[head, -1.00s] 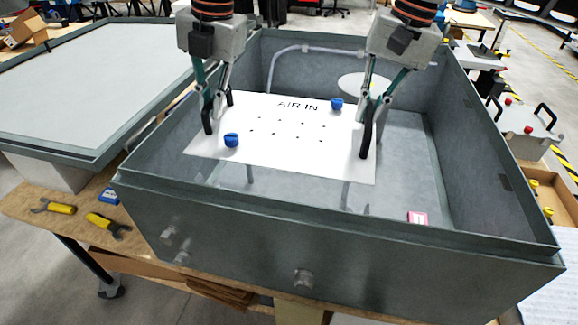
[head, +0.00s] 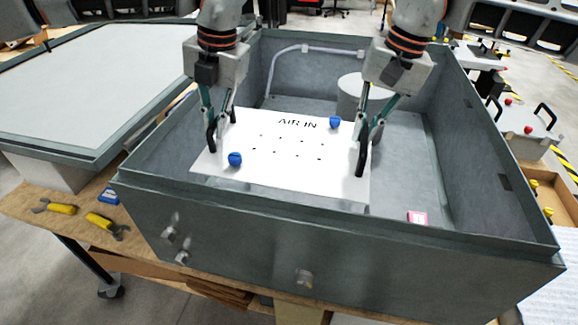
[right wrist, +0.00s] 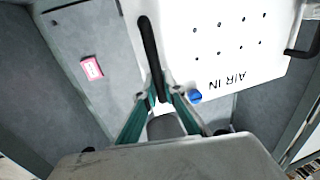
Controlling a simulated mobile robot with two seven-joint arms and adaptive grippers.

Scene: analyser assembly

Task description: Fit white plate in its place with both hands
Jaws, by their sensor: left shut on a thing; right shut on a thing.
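The white plate (head: 280,160), marked "AIR IN" with several small holes and two blue knobs (head: 235,159), is held inside the open grey box, near its front wall. It also shows in the right wrist view (right wrist: 225,60). My left gripper (head: 213,135) is shut on the plate's left black handle. My right gripper (head: 364,145) is shut on the right black handle (right wrist: 150,55). The plate looks roughly level. Its front edge is close to the box's front wall, and I cannot tell whether it touches anything below.
The grey box (head: 330,235) has high walls around the plate. A pale cylinder (head: 365,92) stands behind the plate, and a pink item (head: 417,218) lies on the floor at right. The box's lid (head: 95,80) lies at left. Yellow-handled tools (head: 105,224) lie on the bench.

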